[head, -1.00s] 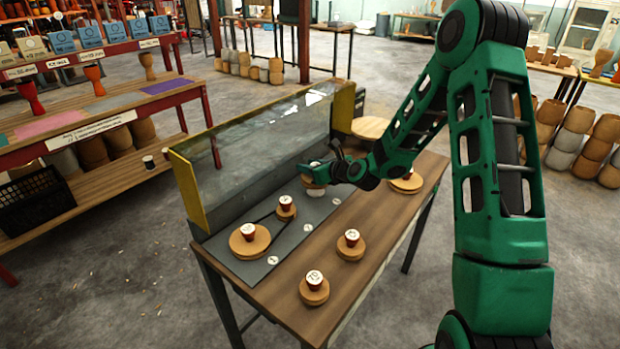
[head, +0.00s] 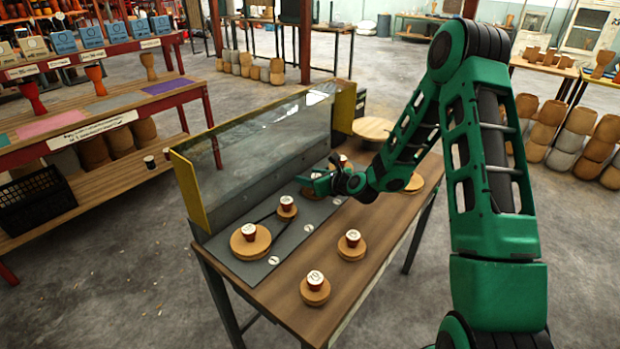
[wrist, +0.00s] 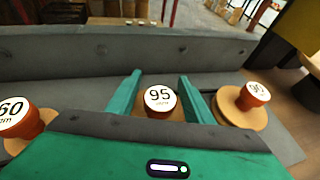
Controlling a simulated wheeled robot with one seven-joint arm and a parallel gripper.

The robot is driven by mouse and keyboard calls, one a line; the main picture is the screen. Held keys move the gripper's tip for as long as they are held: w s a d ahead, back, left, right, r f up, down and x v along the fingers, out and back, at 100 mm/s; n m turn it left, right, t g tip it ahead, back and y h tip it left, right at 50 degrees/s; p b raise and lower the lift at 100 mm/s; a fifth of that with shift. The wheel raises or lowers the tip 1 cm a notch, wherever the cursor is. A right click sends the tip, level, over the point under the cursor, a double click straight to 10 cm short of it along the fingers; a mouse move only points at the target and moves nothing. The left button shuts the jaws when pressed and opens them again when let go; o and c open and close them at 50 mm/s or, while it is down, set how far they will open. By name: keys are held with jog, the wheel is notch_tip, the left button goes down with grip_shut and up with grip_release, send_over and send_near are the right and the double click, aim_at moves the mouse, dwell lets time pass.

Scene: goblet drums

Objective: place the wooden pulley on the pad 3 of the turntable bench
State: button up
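The wooden pulley marked 95 (wrist: 160,100), a tan disc with a red-brown knob and white cap, stands between my gripper's (wrist: 160,76) two green fingers. Narrow gaps show on both sides of the knob, so my gripper looks open around it. In the head view my gripper (head: 318,177) is low over the grey strip of the turntable bench (head: 228,234), and hides most of this pulley. The pulley appears to rest on the strip; the pad under it is hidden. Pad numbers are too small to read.
A pulley marked 60 (wrist: 22,122) stands left of my fingers and one marked 90 (wrist: 252,100) right. Other pulleys (head: 352,246) (head: 315,289) stand on the wooden front part. A tall clear panel (head: 262,150) runs along the back.

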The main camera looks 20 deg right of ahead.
jog(key=shift+r, duration=0.1)
jog(key=v, duration=1.2)
jog(key=shift+s+a+r+n+g, duration=0.15)
jog(key=shift+s+n+g, duration=0.25)
jog(key=shift+n, duration=0.6)
jog(key=s+d+r+n+g+h, duration=0.1)
jog(key=s+d+r+n+g, duration=0.2)
jog(key=s+n, duration=0.4)
jog(key=s+d+r+n+g+h, duration=0.2)
jog(key=s+n, duration=0.6)
jog(key=s, duration=1.2)
jog(key=s+d+r+n+g+h, duration=0.1)
jog(key=s+d+r+n+g, duration=0.5)
jog(key=s, duration=0.7)
jog(key=d+n+g, duration=0.1)
jog(key=d+n, duration=0.1)
jog(key=shift+s+d+r+h, duration=0.25)
jog(key=shift+d+h, duration=0.05)
